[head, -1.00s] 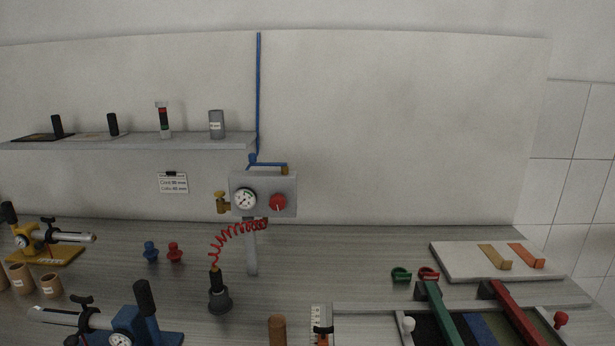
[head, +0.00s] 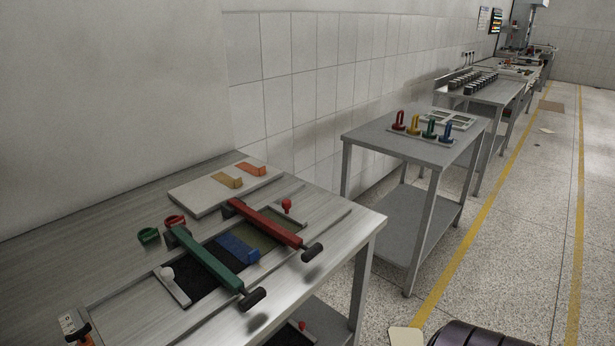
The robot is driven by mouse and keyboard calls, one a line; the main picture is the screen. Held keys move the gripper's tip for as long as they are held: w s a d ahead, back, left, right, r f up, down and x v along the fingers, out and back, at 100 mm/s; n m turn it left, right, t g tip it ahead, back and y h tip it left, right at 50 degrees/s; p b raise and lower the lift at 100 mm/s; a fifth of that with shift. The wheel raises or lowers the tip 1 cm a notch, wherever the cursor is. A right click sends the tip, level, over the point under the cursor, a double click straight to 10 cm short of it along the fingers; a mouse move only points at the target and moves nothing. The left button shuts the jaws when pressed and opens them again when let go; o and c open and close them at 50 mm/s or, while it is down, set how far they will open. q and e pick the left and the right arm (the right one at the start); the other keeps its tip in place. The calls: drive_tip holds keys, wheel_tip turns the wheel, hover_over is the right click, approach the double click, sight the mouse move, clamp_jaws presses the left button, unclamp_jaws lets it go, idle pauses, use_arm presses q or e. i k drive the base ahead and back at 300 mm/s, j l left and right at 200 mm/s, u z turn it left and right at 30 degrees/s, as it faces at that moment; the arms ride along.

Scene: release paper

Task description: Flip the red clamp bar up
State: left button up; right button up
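The red clamp bar (head: 265,222) lies down across the frame on the near table, at the right part of its top. Its black handle (head: 312,252) sticks out at the lower right end, toward the table's front edge. A green clamp bar (head: 206,259) lies to its left, also down, with a black handle. A blue strip (head: 239,247) lies between the two bars. Neither of my grippers shows in the head view.
A white board (head: 205,189) with tan and orange strips lies behind the bars. A grey side table (head: 405,145) with coloured clamps stands beyond a gap. Open floor (head: 480,270) lies at the right.

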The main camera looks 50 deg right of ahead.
sight(279, 234)
drive_tip(key=z, duration=1.5)
drive_tip(key=l+z, duration=0.1)
